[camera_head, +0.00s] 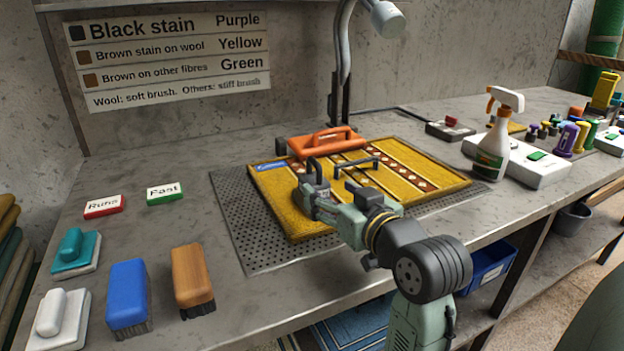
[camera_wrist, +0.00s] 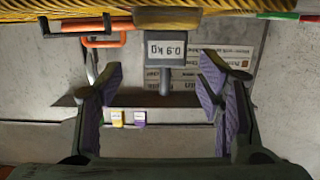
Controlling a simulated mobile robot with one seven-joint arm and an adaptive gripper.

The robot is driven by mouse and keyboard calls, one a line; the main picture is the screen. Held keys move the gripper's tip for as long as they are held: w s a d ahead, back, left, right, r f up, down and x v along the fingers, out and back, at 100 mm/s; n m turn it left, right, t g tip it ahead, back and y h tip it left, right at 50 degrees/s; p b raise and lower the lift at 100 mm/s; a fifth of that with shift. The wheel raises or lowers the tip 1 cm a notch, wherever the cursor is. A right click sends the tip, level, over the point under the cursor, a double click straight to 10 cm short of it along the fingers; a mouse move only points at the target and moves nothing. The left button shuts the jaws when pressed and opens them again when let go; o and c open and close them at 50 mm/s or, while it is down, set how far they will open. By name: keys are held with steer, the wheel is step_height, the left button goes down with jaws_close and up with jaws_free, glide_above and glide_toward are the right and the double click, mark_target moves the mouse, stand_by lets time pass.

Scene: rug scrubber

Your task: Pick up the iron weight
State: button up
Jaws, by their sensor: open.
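The fingers are apart with nothing gripped; depth to the weight is hard to judge. In the head view a small dark block (camera_head: 281,147) at the left end of the orange-handled tool seems to be the weight, mostly hidden. My gripper (camera_head: 318,183) is above the yellow rug (camera_head: 425,172) there.
The orange-handled tool (camera_head: 325,142) lies at the rug's back edge, and a black handle (camera_head: 356,163) rises from the rug. A lamp post (camera_head: 341,70) stands behind. Brushes, including a blue one (camera_head: 128,290), lie front left. A spray bottle (camera_head: 494,145) stands right.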

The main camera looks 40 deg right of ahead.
mark_target(321, 185)
steer(key=shift+a+p+x, duration=0.15)
steer(key=shift+p+x, duration=0.25)
steer(key=shift+x, duration=1.35)
steer(key=shift+a+p+x, duration=0.2)
steer(key=shift+p+x, duration=0.2)
steer(key=shift+x, duration=1.35)
steer(key=shift+c, duration=0.6)
jaws_close()
steer(key=shift+r, duration=0.2)
